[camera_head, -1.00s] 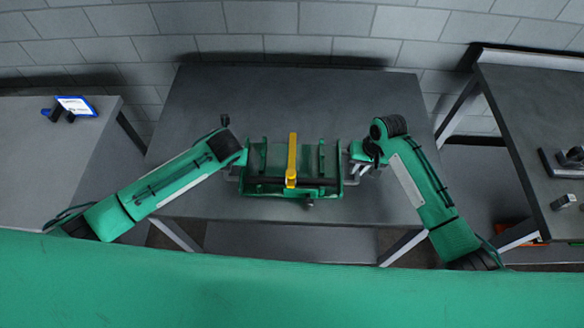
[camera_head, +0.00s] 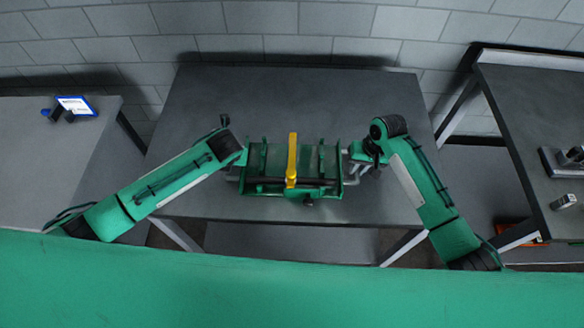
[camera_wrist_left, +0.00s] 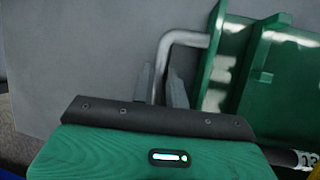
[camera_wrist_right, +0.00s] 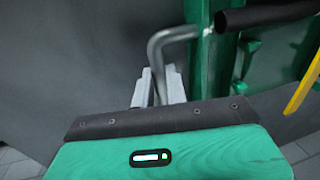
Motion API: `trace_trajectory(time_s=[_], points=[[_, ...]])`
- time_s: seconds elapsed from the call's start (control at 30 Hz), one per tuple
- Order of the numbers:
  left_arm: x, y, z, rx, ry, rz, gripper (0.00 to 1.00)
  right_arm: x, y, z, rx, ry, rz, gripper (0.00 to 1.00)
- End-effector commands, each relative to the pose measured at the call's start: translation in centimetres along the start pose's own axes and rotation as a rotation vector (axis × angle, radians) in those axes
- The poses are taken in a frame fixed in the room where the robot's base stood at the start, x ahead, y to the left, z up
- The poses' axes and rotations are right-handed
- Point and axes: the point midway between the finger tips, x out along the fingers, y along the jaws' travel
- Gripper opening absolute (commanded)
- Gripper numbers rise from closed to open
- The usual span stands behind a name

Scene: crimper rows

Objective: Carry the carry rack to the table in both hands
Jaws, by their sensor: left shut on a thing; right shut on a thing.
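The carry rack (camera_head: 262,187) is a green tray-like frame with a dark bar across it and a yellow upright piece (camera_head: 292,160) in its middle. It is between my two arms, over the front part of the middle table (camera_head: 200,110). My left gripper (camera_wrist_left: 165,88) is shut on the bent metal handle (camera_wrist_left: 185,38) at the rack's left end. My right gripper (camera_wrist_right: 160,88) is shut on the matching handle (camera_wrist_right: 172,36) at its right end. The rack looks level. From the head view I cannot tell whether it touches the tabletop.
A side table at left (camera_head: 40,150) holds a blue-edged card (camera_head: 76,105) and a small dark object. A dark table at right (camera_head: 510,100) holds metal parts (camera_head: 563,202). A block wall stands behind. The middle table's back half is clear.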

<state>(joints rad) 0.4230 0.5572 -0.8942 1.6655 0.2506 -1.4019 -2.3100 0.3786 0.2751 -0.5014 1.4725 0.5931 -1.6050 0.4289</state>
Motion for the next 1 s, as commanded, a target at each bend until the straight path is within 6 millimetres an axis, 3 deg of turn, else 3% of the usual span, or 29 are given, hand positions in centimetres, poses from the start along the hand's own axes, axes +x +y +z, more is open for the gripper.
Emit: trace_trajectory(time_s=[0.47,1.0], points=[[-1.1,0.2,0.6,-0.001,-0.003,0.0,0.0,-1.2,-0.2,-0.1,0.0,0.004,-0.001,0.0],[-4.4,0.9,1.9,-0.001,-0.003,0.0,0.0,-4.8,-1.0,-0.1,0.0,0.003,-0.001,0.0]])
